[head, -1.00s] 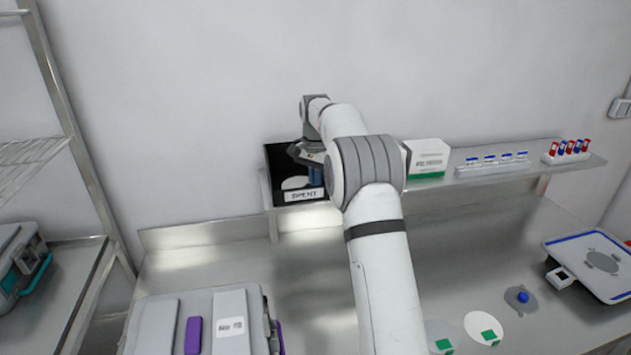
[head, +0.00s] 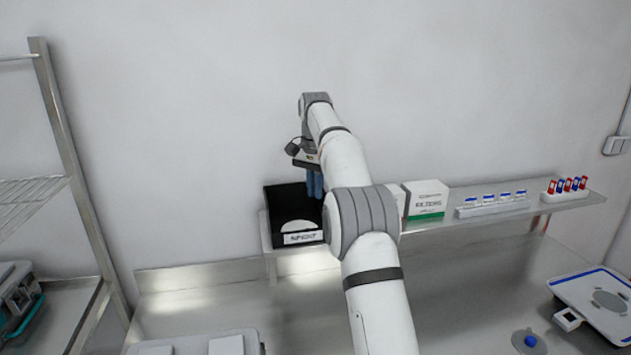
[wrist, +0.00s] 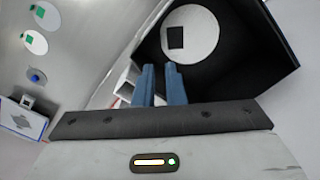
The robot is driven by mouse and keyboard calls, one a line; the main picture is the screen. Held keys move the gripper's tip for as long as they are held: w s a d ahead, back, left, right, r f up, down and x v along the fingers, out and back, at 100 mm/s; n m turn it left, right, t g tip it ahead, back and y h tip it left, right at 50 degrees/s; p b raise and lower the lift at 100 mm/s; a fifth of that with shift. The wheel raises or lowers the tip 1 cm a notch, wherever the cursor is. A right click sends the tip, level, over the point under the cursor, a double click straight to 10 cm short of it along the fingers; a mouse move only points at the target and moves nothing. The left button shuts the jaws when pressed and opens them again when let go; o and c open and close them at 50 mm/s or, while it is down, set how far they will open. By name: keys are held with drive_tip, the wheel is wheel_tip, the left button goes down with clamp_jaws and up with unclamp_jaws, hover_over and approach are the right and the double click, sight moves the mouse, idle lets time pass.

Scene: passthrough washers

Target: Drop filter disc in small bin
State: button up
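The small black bin (head: 275,205) stands on the left end of the wall shelf, with a white front label that seems to read "SPENT". A white filter disc (head: 297,226) lies inside it; in the wrist view the disc (wrist: 205,33) shows a dark square on its face. My gripper (head: 315,194) is above the right side of the bin, with its blue fingers pointing down. In the wrist view the two fingers (wrist: 159,68) are apart with a narrow gap and nothing between them. The disc is clear of the fingers.
A white and green filter box (head: 427,200) stands on the shelf to the right, then a rack of small blue-lidded items (head: 492,204) and a red-and-blue rack (head: 567,188). White discs with green squares (wrist: 36,41) lie on the steel counter below. The wall is close behind.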

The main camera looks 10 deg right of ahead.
drive_tip(key=s+a+r+n+t, duration=0.1)
drive_tip(key=s+r+n, duration=0.1)
drive_tip(key=s+r, duration=0.6)
drive_tip(key=s+a+n+t, duration=0.1)
drive_tip(key=s+a+n, duration=0.15)
drive_tip(key=s, duration=1.05)
drive_tip(key=s+f+n+t, duration=0.1)
drive_tip(key=s+f+n, duration=0.1)
drive_tip(key=s+f, duration=0.5)
drive_tip(key=s+f+n+t, duration=0.1)
drive_tip(key=s+f, duration=0.5)
drive_tip(key=s, duration=0.9)
drive_tip(key=shift+f+n+t, duration=0.3)
drive_tip(key=shift+f+n, duration=0.05)
drive_tip(key=shift+n, duration=0.4)
wheel_tip(320, 180, down, 11)
drive_tip(key=g+b, duration=0.1)
drive_tip(key=b, duration=0.7)
drive_tip(key=shift+w+r, duration=0.2)
drive_tip(key=shift+w, duration=0.05)
